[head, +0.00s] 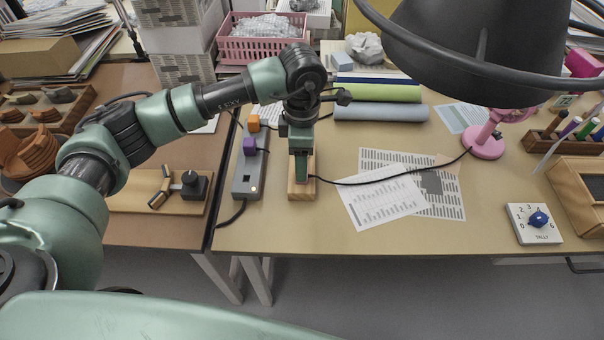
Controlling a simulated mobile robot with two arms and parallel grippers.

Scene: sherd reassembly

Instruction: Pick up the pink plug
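My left gripper (301,176) points down over a small wooden block (302,191) near the front left of the tan table. Its fingers reach the block's top, and I cannot tell whether they are open or shut. No pink plug shows. A black cord (400,176) runs from the pink lamp stand (485,146) to the block and ends behind the gripper, so whatever is at its end is hidden. A grey power strip (248,176) left of the block carries an orange plug (253,123) and a purple plug (250,146). My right gripper is not in view.
Printed sheets (385,205) lie right of the block. Green and grey rolls (378,112) lie behind it. A white tally box (534,223) is near the front right. A large dark rounded shape (480,45) blocks the upper right. The table's front middle is clear.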

